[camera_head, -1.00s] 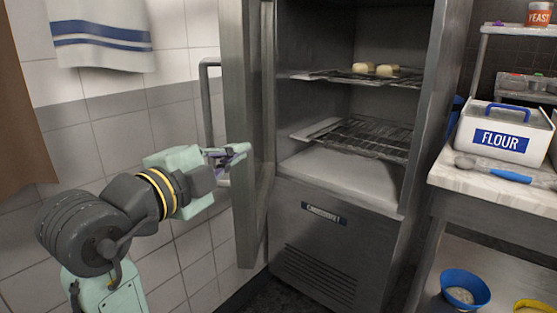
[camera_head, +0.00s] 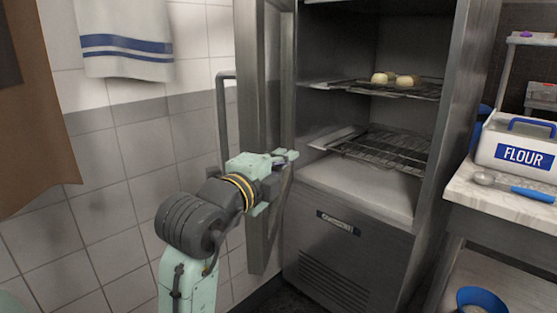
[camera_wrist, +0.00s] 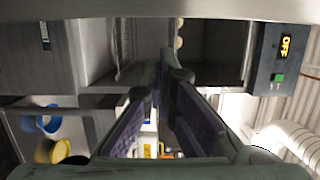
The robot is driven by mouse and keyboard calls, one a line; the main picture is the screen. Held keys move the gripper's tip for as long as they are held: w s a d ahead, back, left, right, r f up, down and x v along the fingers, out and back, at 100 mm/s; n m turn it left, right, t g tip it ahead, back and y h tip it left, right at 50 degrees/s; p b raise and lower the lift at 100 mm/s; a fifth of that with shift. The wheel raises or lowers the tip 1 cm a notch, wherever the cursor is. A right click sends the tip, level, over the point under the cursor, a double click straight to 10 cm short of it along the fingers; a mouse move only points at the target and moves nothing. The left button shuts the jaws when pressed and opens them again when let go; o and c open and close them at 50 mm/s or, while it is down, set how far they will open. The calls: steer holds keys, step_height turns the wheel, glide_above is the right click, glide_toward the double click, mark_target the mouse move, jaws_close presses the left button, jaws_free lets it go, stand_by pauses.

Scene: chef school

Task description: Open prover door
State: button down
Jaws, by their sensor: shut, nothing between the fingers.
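The prover (camera_head: 352,240) is a steel cabinet in the head view. Its door (camera_head: 250,60) stands open at the left, swung out toward me, with the shelves in plain sight. The grey bar handle (camera_head: 222,110) is on the door's left side. My gripper (camera_head: 288,157) lies across the door's inner edge in the head view, to the right of the handle and apart from it. In the wrist view my gripper's dark fingers (camera_wrist: 163,72) meet at the tips with nothing between them. Whether they touch the door cannot be told.
Pale dough pieces (camera_head: 395,79) sit on the upper wire rack (camera_head: 420,91). A worktop (camera_head: 475,195) at the right holds the flour box (camera_head: 515,145) and a spoon (camera_head: 515,187). A blue bowl (camera_head: 482,300) is below. A tiled wall (camera_head: 100,200) with a towel (camera_head: 124,40) is at the left.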

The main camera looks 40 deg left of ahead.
steer(key=shift+s+a, duration=0.4)
steer(key=shift+a, duration=0.2)
steer(key=shift+s+a, duration=0.35)
steer(key=shift+a, duration=0.25)
